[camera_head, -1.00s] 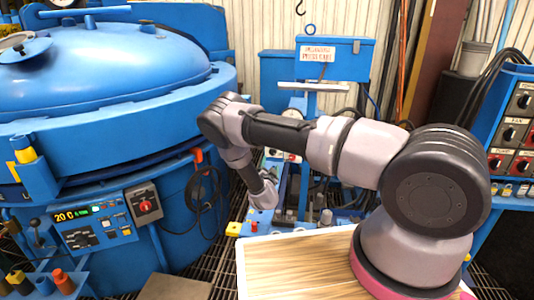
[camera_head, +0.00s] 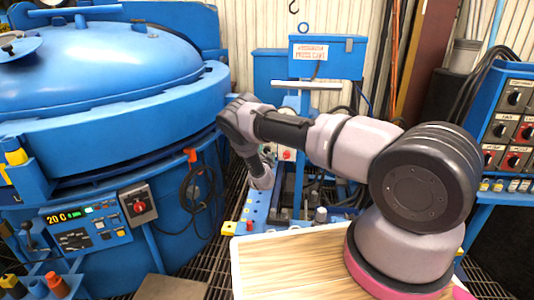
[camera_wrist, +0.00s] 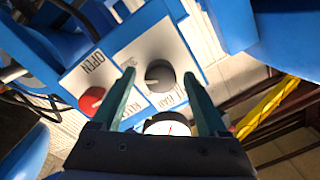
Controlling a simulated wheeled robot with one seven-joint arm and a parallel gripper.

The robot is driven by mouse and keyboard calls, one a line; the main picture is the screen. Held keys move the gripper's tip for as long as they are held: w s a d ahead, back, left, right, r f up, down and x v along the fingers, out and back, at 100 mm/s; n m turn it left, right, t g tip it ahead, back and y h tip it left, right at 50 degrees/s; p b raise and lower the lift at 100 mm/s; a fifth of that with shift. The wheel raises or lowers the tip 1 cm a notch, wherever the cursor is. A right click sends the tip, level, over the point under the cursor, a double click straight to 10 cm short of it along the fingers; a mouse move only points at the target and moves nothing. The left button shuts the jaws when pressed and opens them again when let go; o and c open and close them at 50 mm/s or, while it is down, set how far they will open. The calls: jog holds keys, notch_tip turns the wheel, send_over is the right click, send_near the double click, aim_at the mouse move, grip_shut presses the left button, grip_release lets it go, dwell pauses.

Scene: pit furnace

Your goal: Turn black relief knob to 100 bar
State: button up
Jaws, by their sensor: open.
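The black relief knob (camera_wrist: 160,76) is on a white label plate on a blue panel in the wrist view. It has a light pointer mark, and its scale is too small and partly hidden to read. My gripper (camera_wrist: 159,73) is open, with one green finger to the left of the knob and the other to the right. I cannot tell whether either finger touches it. A round white gauge (camera_wrist: 167,126) with a red needle sits lower, between the fingers and partly covered by the gripper body. In the head view my wrist hides the knob.
A red knob (camera_wrist: 92,99) beside an "OPEN" label lies close left of the left finger. In the head view the blue press cart (camera_head: 328,58) stands behind my arm. The large blue furnace (camera_head: 110,75) is on the left, and a switch cabinet (camera_head: 510,120) on the right.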

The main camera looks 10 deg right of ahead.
grip_shut()
jog(key=shift+n, duration=0.4)
jog(key=n, duration=0.4)
jog(key=shift+n, duration=0.3)
jog(key=n, duration=0.6)
jog(key=shift+a+g+h, duration=0.15)
jog(key=shift+g+h, duration=0.15)
jog(key=n, duration=0.6)
jog(key=shift+a, duration=0.1)
jog(key=n, duration=0.5)
jog(key=shift+n+h, duration=0.3)
